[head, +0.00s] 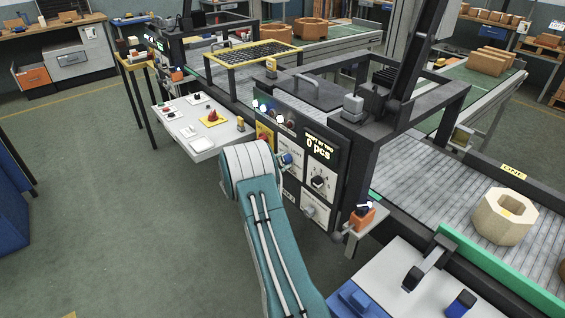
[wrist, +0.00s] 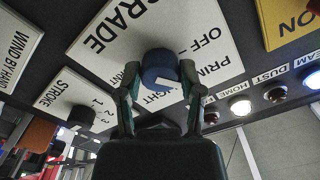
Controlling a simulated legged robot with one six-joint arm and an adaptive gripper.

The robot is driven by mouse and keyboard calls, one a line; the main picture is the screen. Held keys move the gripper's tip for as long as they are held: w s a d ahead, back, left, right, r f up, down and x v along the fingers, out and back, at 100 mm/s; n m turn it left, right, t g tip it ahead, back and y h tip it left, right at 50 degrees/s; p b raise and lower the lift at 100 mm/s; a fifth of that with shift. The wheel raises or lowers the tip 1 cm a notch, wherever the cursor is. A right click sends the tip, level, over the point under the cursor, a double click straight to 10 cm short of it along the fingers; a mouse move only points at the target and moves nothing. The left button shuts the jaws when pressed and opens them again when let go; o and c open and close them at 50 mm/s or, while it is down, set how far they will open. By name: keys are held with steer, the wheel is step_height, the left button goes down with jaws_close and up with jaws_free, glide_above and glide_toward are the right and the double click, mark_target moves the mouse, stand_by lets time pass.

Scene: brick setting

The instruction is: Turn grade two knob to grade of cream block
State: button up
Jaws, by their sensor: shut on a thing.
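A blue round knob (wrist: 160,66) with a white mark stands on a white plate lettered GRADE (wrist: 185,28) in the wrist view. The words OFF and part of PRINT show beside it; a word ending in IGHT is partly hidden. My gripper (wrist: 159,82) has its two fingers closed on opposite sides of the knob. The cream block (head: 488,222), an octagonal ring with a hole, sits on the slatted conveyor at the right.
A black STROKE knob (wrist: 82,116) is left of my gripper, near a WIND BY HAND plate (wrist: 14,45). Lit indicators (wrist: 240,106) line the right. The machine panel (head: 318,150) reads 0 pcs. A white side table (head: 190,140) stands left; the green floor (head: 120,230) is clear.

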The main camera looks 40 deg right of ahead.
steer(key=m, duration=0.6)
steer(key=shift+w, duration=0.1)
steer(key=m, duration=0.5)
steer(key=shift+m, duration=0.3)
steer(key=shift+f, duration=0.1)
steer(key=o, duration=1.2)
steer(key=shift+c, duration=0.2)
steer(key=w+a, duration=0.1)
steer(key=a, duration=1.1)
